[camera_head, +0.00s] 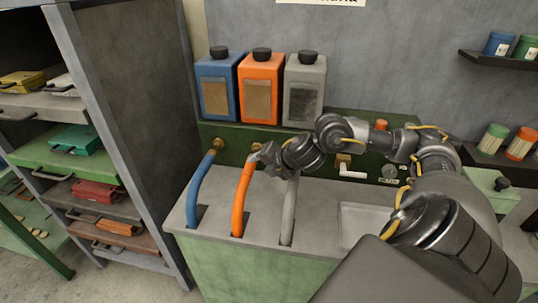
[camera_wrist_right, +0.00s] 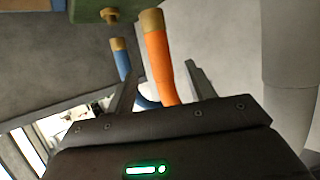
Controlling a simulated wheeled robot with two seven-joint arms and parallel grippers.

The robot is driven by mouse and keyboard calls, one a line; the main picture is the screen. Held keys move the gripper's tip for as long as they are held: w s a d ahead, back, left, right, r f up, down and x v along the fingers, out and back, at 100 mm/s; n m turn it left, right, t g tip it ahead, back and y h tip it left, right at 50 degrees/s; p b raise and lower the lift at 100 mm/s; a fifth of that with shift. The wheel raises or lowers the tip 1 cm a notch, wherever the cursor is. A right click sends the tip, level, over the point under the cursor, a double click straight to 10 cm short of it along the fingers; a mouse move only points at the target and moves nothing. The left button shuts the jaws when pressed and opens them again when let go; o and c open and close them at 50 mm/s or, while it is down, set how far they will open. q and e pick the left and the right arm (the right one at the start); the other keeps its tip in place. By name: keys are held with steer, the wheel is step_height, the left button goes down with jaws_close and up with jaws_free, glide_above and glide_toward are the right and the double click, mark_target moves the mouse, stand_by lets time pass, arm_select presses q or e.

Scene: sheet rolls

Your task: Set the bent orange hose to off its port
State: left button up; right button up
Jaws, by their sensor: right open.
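The bent orange hose (camera_head: 240,200) rises from a slot in the grey bench top and curves toward the green back panel. Its brass end shows in the wrist view (camera_wrist_right: 152,20); I cannot tell whether it sits on its port. In the head view a brass fitting (camera_head: 256,147) shows near its top, partly behind my gripper. My right gripper (camera_head: 264,157) is open at the hose's upper part. In the wrist view its two fingers stand on either side of the orange hose (camera_wrist_right: 160,60); contact is unclear. My left gripper is out of view.
A blue hose (camera_head: 197,190) stands left of the orange one and a grey hose (camera_head: 288,215) right of it, both close. Blue, orange (camera_head: 260,88) and grey canisters stand behind. A shelf rack (camera_head: 140,120) is at left. My right arm covers the bench's right side.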

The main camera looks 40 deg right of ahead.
steer(key=shift+v, duration=2.15)
steer(key=shift+s, duration=0.1)
